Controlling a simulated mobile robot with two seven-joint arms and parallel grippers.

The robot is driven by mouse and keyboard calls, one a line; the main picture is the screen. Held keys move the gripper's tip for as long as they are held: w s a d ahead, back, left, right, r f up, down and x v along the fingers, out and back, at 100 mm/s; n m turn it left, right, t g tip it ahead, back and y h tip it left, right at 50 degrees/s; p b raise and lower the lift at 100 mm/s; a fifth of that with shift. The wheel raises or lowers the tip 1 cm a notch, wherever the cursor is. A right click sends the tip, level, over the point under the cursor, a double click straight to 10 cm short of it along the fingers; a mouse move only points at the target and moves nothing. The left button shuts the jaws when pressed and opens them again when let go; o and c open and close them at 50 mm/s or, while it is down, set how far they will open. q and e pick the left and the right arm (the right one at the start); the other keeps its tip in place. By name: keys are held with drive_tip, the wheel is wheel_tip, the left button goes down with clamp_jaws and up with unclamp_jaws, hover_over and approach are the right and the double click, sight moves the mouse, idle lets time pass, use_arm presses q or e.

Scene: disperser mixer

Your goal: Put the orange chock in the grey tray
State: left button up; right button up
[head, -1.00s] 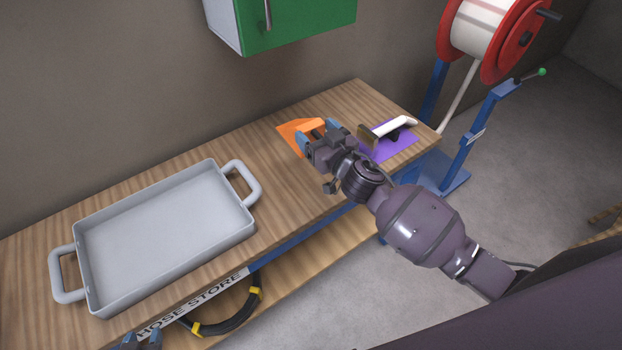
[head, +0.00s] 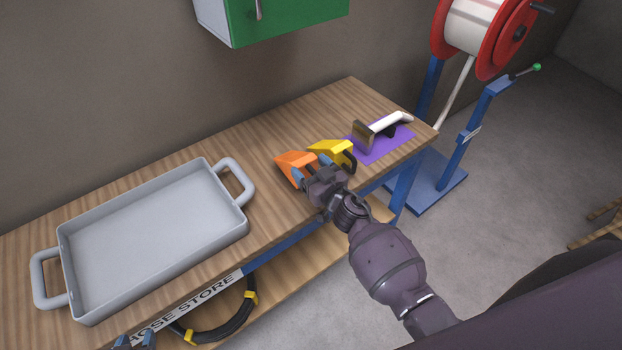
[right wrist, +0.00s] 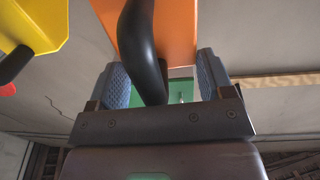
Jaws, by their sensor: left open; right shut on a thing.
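The orange chock (head: 291,162) is at my right gripper (head: 311,170), over the middle of the bench. In the right wrist view the orange chock (right wrist: 176,30) has a black handle that passes between the blue fingers of the right gripper (right wrist: 165,80), which is shut on it. I cannot tell whether the chock touches the bench. The grey tray (head: 150,240) lies on the bench to the left, empty, with a handle at each end.
A yellow chock (head: 330,149) stands close right of the orange one. A white-handled tool (head: 388,123) lies on a purple mat (head: 375,150) at the bench's right end. A green cabinet (head: 285,18) hangs above. Bare wood lies between chock and tray.

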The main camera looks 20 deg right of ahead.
drive_tip(key=shift+f+b, duration=0.4)
drive_tip(key=shift+f, duration=1)
drive_tip(key=shift+f, duration=0.2)
drive_tip(key=o, duration=0.8)
drive_tip(key=shift+f, duration=0.15)
drive_tip(key=o, duration=0.5)
drive_tip(key=shift+c, duration=0.2)
drive_tip(key=shift+b, duration=0.3)
drive_tip(key=shift+s, duration=0.15)
drive_tip(key=v, duration=1)
drive_tip(key=shift+s+d+p, duration=0.15)
drive_tip(key=shift+d+p, duration=0.25)
